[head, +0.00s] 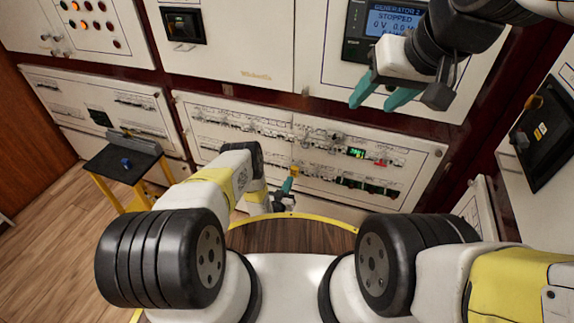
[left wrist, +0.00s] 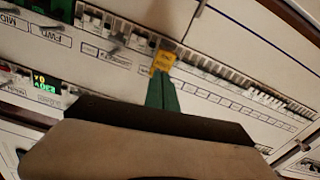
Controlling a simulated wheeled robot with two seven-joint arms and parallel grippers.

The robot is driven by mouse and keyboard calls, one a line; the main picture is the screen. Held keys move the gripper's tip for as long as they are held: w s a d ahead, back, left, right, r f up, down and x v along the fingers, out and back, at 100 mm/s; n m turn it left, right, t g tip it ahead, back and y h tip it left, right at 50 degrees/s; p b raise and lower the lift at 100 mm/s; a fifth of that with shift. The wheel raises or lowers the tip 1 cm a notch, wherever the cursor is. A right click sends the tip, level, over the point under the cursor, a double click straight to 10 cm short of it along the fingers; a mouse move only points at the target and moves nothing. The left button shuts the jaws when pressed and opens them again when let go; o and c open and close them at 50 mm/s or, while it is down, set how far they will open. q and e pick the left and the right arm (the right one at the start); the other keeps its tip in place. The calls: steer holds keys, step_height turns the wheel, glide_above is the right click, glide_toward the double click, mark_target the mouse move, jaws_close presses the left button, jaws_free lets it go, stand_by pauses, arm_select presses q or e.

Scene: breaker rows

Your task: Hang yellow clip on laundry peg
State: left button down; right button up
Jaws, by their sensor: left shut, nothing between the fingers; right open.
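The yellow clip (head: 294,171) is a small yellow tag at the lower breaker panel. In the left wrist view the yellow clip (left wrist: 163,62) sits against the breaker row, with dark lettering too small to read surely. My left gripper (head: 287,185) has its green fingers shut together, and the fingertips (left wrist: 161,78) are right at the clip's lower edge with nothing between them. I cannot tell whether they touch it. The laundry peg cannot be told apart from the other labels and breakers. My right gripper (head: 383,95) is open and empty in front of the upper panel.
The breaker panel (head: 421,146) carries rows of switches and a green display (head: 356,152). A dark side stand (head: 107,164) with a blue knob (head: 126,163) is at the left. A round wooden top (head: 300,235) with a yellow rim lies below my arms.

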arm_select(q)
steer(key=shift+x, duration=1.4)
steer(key=shift+w, duration=0.1)
steer(key=v, duration=1)
steer(key=shift+s, duration=0.25)
